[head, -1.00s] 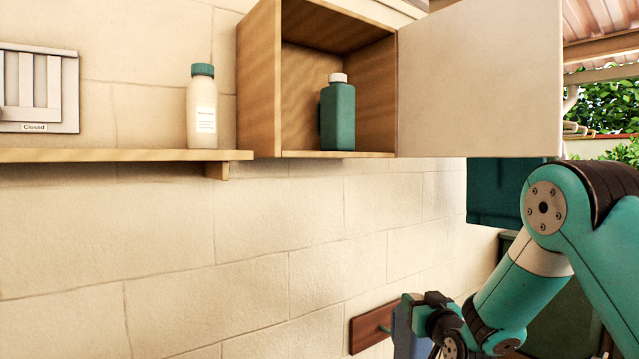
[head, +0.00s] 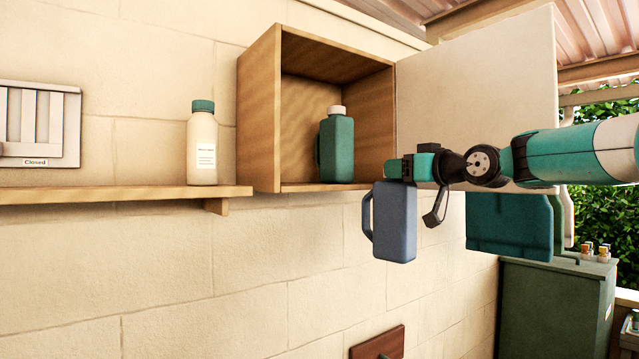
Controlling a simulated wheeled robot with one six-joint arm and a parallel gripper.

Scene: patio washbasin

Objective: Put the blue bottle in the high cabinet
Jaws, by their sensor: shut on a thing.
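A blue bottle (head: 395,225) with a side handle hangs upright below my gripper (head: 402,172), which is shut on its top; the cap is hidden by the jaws. The bottle is in front of the wall, below and to the right of the high cabinet's opening. The high cabinet (head: 258,110) is a wooden box on the wall with its pale door (head: 475,85) swung open to the right. A green bottle (head: 337,150) with a white cap stands inside it, toward the right side.
A wooden shelf (head: 110,194) left of the cabinet holds a white bottle (head: 201,145) with a green cap. A closed vent (head: 40,122) is on the wall. The cabinet floor left of the green bottle is free. A green bin (head: 550,305) stands at the lower right.

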